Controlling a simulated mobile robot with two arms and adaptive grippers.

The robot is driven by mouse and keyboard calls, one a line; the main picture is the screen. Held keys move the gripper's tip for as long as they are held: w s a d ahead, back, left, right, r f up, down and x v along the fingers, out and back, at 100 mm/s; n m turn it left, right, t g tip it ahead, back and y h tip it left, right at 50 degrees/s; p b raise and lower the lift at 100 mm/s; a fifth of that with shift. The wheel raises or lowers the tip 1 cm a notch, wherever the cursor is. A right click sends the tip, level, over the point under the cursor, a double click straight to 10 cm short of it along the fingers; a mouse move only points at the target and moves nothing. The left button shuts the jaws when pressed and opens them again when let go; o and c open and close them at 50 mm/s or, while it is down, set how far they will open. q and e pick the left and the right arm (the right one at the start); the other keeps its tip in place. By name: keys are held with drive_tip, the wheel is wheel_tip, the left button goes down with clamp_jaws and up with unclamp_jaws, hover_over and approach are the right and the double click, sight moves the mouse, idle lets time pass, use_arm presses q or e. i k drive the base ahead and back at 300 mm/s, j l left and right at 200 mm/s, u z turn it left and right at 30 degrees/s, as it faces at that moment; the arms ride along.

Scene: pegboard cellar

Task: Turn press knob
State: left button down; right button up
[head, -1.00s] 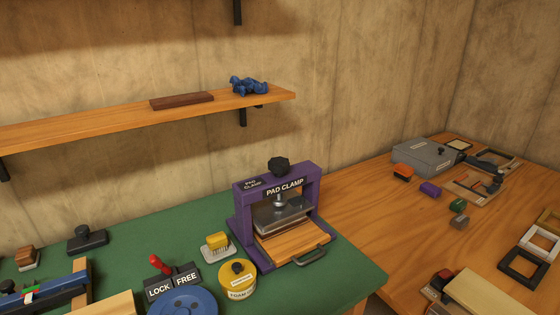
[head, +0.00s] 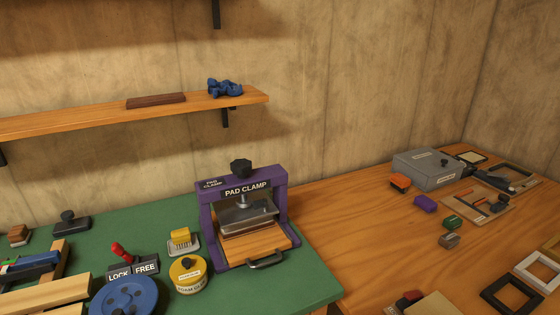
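The purple press labelled PAD CLAMP (head: 281,213) stands at the right end of the green bench top. Its black lobed knob (head: 241,167) sits on top of the frame, above a screw and a grey metal plate (head: 248,213). A wooden board (head: 255,240) with a dark handle (head: 266,262) lies under the plate. A gap shows between the plate and the board's front part. Neither of my grippers is in the head view, and nothing touches the knob.
Left of the press are a yellow round tin (head: 190,275), a yellow-topped brush (head: 181,240), a LOCK/FREE block with a red lever (head: 120,252) and a blue disc (head: 125,296). A wooden bench (head: 370,235) adjoins at right, with a grey box (head: 428,169). A shelf (head: 60,125) hangs above.

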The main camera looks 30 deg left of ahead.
sight(240, 167)
drive_tip(key=l+u, duration=0.1)
drive_tip(key=u, duration=0.3)
drive_tip(key=l+u, duration=0.15)
drive_tip(key=u, duration=0.25)
drive_tip(key=l+u, duration=0.1)
drive_tip(key=u, duration=0.3)
drive_tip(key=l+u, duration=0.15)
drive_tip(key=u, duration=0.25)
